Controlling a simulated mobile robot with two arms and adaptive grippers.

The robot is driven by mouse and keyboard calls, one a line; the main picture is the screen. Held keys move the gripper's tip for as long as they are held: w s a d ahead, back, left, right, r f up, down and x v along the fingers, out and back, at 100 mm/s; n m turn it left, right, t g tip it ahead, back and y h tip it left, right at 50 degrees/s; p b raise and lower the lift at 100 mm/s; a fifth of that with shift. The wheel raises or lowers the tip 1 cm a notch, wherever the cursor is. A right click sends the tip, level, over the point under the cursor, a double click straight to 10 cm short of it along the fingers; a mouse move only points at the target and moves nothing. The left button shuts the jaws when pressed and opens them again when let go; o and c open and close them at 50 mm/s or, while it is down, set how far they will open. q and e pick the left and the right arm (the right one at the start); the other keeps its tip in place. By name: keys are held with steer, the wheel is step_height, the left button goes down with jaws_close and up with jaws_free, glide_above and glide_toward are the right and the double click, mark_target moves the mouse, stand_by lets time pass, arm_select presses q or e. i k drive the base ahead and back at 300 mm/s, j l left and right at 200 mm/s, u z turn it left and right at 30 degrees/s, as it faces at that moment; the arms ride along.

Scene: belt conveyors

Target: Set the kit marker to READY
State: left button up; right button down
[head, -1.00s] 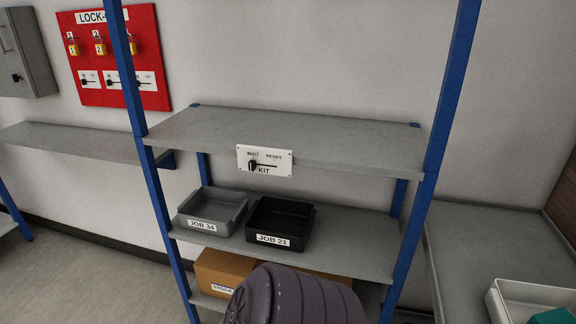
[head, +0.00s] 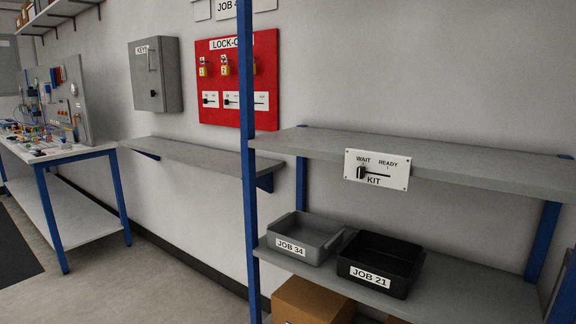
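The kit marker (head: 377,169) is a white plate on the front edge of the rack's upper shelf, labelled WAIT at left, READY at right and KIT below. Its dark slider knob (head: 361,173) sits at the left end of a horizontal slot, under WAIT. Neither of my grippers shows in the head view.
A grey JOB 34 tray (head: 283,248) and a black JOB 21 tray (head: 366,279) stand on the lower shelf. A blue rack post (head: 246,100) rises at their left. A red lock-out board (head: 262,108) and grey key cabinet (head: 155,90) hang on the wall. The upper shelf is bare.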

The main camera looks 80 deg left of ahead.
mark_target(360, 170)
steer(key=j+u, duration=0.2)
steer(key=u, duration=0.3)
steer(key=i+j+u, duration=0.15)
steer(key=u, duration=0.35)
steer(key=i+j+u, duration=0.1)
steer(key=u, duration=0.4)
steer(key=i+j+u, duration=0.1)
steer(key=u, duration=0.35)
